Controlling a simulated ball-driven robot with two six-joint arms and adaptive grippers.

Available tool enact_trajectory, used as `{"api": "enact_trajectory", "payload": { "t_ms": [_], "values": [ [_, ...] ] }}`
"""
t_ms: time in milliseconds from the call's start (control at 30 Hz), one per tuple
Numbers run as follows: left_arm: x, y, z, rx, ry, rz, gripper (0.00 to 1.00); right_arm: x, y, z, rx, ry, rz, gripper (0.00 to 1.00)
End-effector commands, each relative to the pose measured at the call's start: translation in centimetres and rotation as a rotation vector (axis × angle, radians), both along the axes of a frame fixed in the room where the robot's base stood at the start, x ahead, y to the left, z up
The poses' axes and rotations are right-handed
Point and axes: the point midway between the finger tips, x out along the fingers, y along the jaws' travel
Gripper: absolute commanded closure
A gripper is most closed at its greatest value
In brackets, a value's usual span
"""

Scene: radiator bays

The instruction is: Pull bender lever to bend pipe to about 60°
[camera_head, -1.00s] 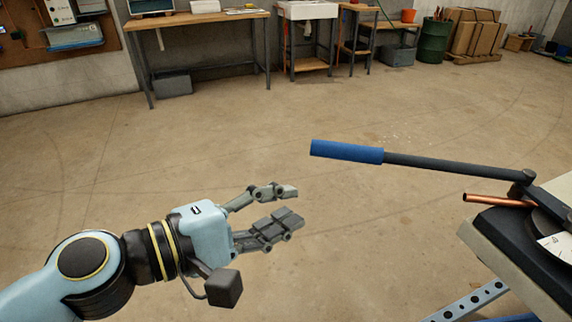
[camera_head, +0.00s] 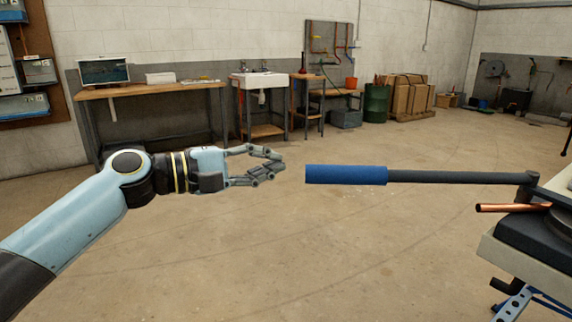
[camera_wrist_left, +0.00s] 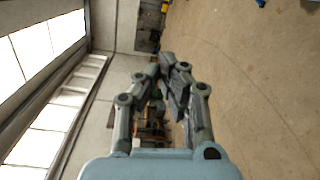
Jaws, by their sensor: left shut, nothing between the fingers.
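The bender lever (camera_head: 450,177) is a dark bar with a blue grip (camera_head: 346,174). It reaches left, roughly level, from the bender (camera_head: 540,232) at the right edge of the head view. A copper pipe (camera_head: 512,208) sticks out to the left from the bender, just below the lever, and looks straight where it shows. My left gripper (camera_head: 274,166) is shut and empty, a little left of the blue grip's free end and apart from it. In the left wrist view its fingers (camera_wrist_left: 168,75) are close together with nothing held. My right gripper is not in view.
The bender stands on a bench (camera_head: 490,245) at the lower right. A workbench (camera_head: 150,90), a sink (camera_head: 262,80), a green drum (camera_head: 376,104) and cardboard boxes (camera_head: 408,95) line the far wall. The concrete floor between is clear.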

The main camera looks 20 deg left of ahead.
Motion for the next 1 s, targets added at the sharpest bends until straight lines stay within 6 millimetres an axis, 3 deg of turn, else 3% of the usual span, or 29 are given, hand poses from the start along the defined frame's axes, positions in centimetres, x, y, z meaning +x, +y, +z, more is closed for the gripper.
{"api": "enact_trajectory", "payload": {
  "t_ms": [133,400,867,1000],
  "values": [
    [2.3,-2.2,-0.1,-0.005,-0.001,-0.001,1.00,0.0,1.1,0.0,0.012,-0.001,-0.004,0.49],
    [-0.7,-3.8,0.5,0.000,0.001,-0.001,1.00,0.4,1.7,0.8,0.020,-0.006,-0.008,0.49],
    [-1.3,-4.0,0.5,0.001,0.001,0.001,1.00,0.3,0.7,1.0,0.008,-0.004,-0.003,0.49],
    [-2.7,-4.2,0.7,-0.001,0.004,0.029,1.00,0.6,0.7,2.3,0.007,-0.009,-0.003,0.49]
  ]
}}
